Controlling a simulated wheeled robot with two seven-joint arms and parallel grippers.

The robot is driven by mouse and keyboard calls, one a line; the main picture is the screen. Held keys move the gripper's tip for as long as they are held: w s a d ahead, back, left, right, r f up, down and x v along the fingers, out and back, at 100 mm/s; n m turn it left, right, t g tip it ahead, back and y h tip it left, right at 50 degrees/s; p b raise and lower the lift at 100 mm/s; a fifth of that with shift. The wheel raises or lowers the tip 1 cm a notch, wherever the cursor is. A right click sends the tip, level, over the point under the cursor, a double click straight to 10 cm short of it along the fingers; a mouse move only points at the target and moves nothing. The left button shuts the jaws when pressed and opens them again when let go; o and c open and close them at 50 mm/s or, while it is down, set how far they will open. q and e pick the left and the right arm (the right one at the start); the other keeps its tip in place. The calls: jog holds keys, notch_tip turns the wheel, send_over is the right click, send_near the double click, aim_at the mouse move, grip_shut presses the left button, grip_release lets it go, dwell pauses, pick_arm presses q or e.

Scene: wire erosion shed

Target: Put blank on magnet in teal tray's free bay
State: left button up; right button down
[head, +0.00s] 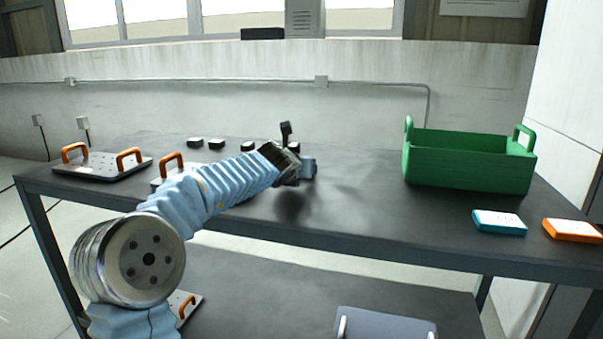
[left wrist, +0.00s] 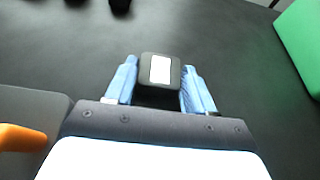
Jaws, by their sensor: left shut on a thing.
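My left gripper (head: 306,170) reaches in from the left over the middle of the bench, and a dark shadow lies below it. In the left wrist view its two blue fingers (left wrist: 160,88) are shut on a dark block with a white top patch (left wrist: 160,70), taken here as the blank. In the head view the gripper hides this block. A flat teal box with a whitish top (head: 499,222) lies at the bench's front right; its bays cannot be made out. No magnet can be told for sure. My right gripper is not in view.
A green crate (head: 468,174) with end handles stands at the right, behind the teal box. An orange box (head: 573,230) lies beside the teal one. Several black blocks (head: 216,143) line the back. Grey plates with orange handles (head: 102,167) are left. The bench between gripper and crate is clear.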

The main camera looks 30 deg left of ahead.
pick_arm(q)
jog(key=o, duration=1)
jog(key=shift+c, duration=0.2)
jog(key=o, duration=0.4)
